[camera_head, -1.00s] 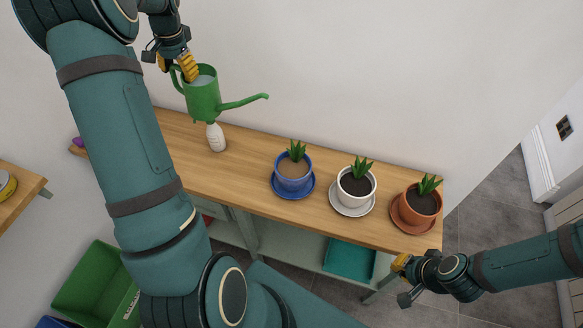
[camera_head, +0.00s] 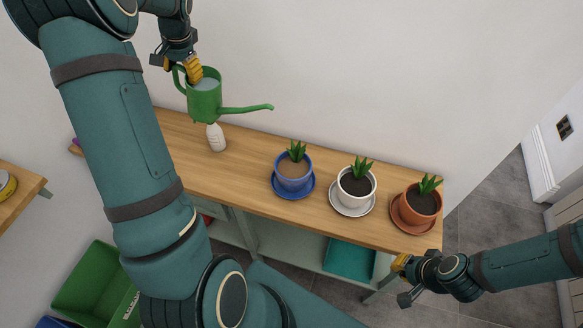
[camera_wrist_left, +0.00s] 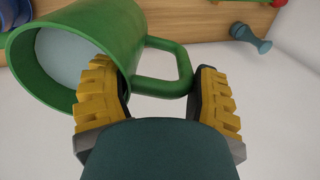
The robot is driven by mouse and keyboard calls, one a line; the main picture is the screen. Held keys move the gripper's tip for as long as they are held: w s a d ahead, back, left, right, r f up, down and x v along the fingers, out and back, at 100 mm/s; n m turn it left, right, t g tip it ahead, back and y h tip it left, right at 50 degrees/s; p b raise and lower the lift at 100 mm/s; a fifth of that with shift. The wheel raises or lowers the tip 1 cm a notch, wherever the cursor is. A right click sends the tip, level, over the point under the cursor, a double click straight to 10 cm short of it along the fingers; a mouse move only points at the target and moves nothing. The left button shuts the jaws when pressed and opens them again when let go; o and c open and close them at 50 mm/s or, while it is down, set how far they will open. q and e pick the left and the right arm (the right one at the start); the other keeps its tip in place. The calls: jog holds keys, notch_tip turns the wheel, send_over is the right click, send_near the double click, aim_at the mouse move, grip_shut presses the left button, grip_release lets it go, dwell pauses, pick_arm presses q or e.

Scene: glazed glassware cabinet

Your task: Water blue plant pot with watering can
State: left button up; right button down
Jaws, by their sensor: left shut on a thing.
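The green watering can (camera_head: 204,101) is held in the air above the left part of the wooden table, its spout pointing right toward the plants. Pale water shows inside it. My left gripper (camera_head: 188,72) is shut on the can at its handle side; in the left wrist view the yellow fingers (camera_wrist_left: 160,95) are on either side of the handle (camera_wrist_left: 184,70). The blue plant pot (camera_head: 293,173) stands upright on a blue saucer, with light brown soil and a small green plant. The spout tip is up and left of it. My right gripper (camera_head: 404,279) is empty at the table's front right; its opening is unclear.
A white pot (camera_head: 355,190) and a terracotta pot (camera_head: 419,205) stand on saucers to the right of the blue one. A white bottle (camera_head: 216,138) stands below the can. A green crate (camera_head: 85,285) is at lower left. A teal bin (camera_head: 349,259) sits under the table.

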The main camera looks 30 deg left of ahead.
pick_arm(q)
jog(key=shift+w+d+r+y, duration=0.1)
jog(key=shift+d+y, duration=0.2)
jog(key=shift+d, duration=0.05)
dwell(2.1)
jog(key=shift+a+h, duration=0.6)
jog(key=shift+a, duration=0.3)
jog(key=shift+a+f+h, duration=0.35)
jog(key=shift+a+h, duration=0.35)
jog(key=shift+h, duration=0.3)
jog(key=shift+d+r, duration=0.1)
jog(key=shift+r, duration=0.05)
